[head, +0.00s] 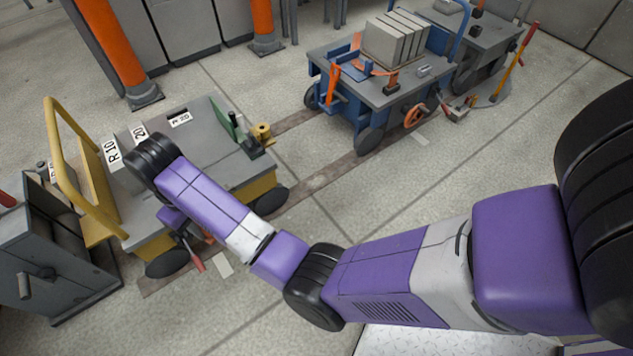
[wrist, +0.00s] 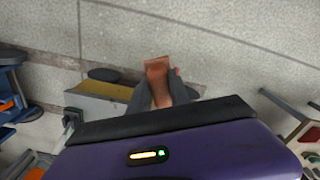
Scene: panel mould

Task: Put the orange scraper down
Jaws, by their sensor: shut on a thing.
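The orange scraper (wrist: 157,72) shows in the wrist view as an orange-brown piece between the two grey fingers of my gripper (wrist: 160,92). My gripper is shut on it. In the head view my gripper (head: 183,232) hangs by the near side of the yellow-and-grey cart (head: 205,180), partly hidden behind my own arm. Only a small orange patch shows beside it there, so the scraper's full outline is hidden. In the wrist view the yellow edge of the cart (wrist: 98,92) lies behind the fingers.
A blue cart (head: 385,95) with grey blocks (head: 395,42) stands at the back. A dark grey cabinet (head: 55,255) stands at the left, beside the cart's yellow handrail (head: 75,140). Open floor lies between the carts.

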